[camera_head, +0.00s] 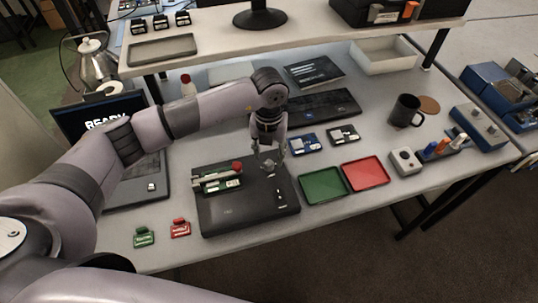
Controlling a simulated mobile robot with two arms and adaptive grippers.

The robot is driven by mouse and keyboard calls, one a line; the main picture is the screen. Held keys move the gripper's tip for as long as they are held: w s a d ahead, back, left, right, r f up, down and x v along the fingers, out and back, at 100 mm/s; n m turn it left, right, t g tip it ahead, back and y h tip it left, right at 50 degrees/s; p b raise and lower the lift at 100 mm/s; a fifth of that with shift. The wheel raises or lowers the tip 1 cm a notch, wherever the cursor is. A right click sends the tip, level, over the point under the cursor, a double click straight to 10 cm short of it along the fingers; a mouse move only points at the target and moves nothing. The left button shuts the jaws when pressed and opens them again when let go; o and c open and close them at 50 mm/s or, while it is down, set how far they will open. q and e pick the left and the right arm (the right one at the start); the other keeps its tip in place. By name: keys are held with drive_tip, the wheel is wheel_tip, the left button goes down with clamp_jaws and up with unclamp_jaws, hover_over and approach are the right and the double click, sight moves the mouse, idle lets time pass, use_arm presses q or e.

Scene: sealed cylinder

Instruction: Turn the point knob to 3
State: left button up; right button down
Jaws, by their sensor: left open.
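A black box (237,214) lies flat near the front of the table. A small round metallic knob (268,166) shows on its back right part; its number marks and setting are too small to read. My left gripper (269,159) points down right over the knob, with its fingers apart on either side of it. I cannot tell whether the fingers touch the knob. My right gripper is not in view.
The box also bears a lever with a red ball (237,167) and small switches. A green tray (324,185) and a red tray (365,174) stand to the right, a laptop (97,116) to the left. A shelf (300,38) overhangs the back.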

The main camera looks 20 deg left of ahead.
sight(269, 163)
use_arm(q)
wheel_tip(269, 163, down, 2)
drive_tip(key=shift+s+f, duration=0.1)
drive_tip(key=shift+f, duration=0.05)
drive_tip(key=shift+f+p, duration=0.35)
drive_tip(key=shift+f, duration=0.3)
clamp_jaws()
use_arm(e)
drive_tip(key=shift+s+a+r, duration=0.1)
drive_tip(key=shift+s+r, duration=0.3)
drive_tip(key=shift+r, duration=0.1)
